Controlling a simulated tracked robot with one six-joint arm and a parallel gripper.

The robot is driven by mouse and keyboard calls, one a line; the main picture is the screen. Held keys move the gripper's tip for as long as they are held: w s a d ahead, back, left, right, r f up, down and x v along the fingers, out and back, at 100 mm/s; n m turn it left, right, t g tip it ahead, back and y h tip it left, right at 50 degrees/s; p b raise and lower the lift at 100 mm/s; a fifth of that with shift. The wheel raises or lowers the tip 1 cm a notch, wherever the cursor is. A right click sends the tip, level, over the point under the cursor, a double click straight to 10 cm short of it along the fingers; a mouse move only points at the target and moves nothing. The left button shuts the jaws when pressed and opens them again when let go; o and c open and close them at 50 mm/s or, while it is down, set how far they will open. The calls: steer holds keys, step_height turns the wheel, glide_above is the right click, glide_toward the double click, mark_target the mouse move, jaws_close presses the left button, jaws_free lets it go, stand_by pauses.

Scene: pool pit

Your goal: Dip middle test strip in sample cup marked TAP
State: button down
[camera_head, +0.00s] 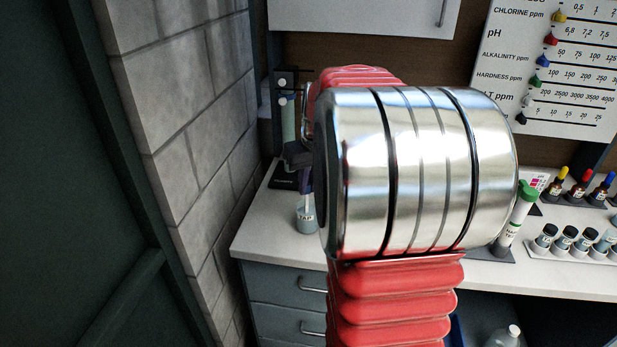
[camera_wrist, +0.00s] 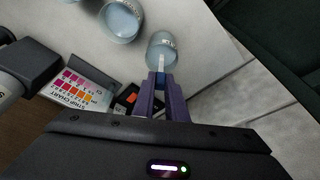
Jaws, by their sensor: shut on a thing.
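My gripper (camera_wrist: 160,84) has purple fingers shut on the blue end of a white test strip (camera_wrist: 161,63). The strip points down, and its far end overlaps the mouth of a small clear cup (camera_wrist: 164,48) with bluish liquid. I cannot tell whether the tip touches the liquid. In the head view, my gripper (camera_head: 304,178) is just above the same cup (camera_head: 307,222), at the counter's left end. The strip (camera_head: 307,199) runs down to the cup's rim. The cup's marking is too small to read. My own arm hides much of the counter.
In the wrist view, another cup (camera_wrist: 121,20) stands nearby, and a strip chart (camera_wrist: 78,88) lies left of my fingers. A block wall (camera_head: 185,100) borders the counter. A green-capped tube (camera_head: 520,208), dropper bottles (camera_head: 581,187) and a vial rack (camera_head: 575,252) stand at right.

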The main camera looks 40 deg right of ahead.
mark_target(307, 201)
steer(key=shift+f, duration=1.15)
steer(key=shift+s+f, duration=0.1)
steer(key=shift+s, duration=0.05)
steer(key=shift+f, duration=1)
steer(key=shift+r, duration=0.1)
stand_by(1.1)
steer(key=shift+r, duration=5.1)
steer(key=shift+d, duration=0.1)
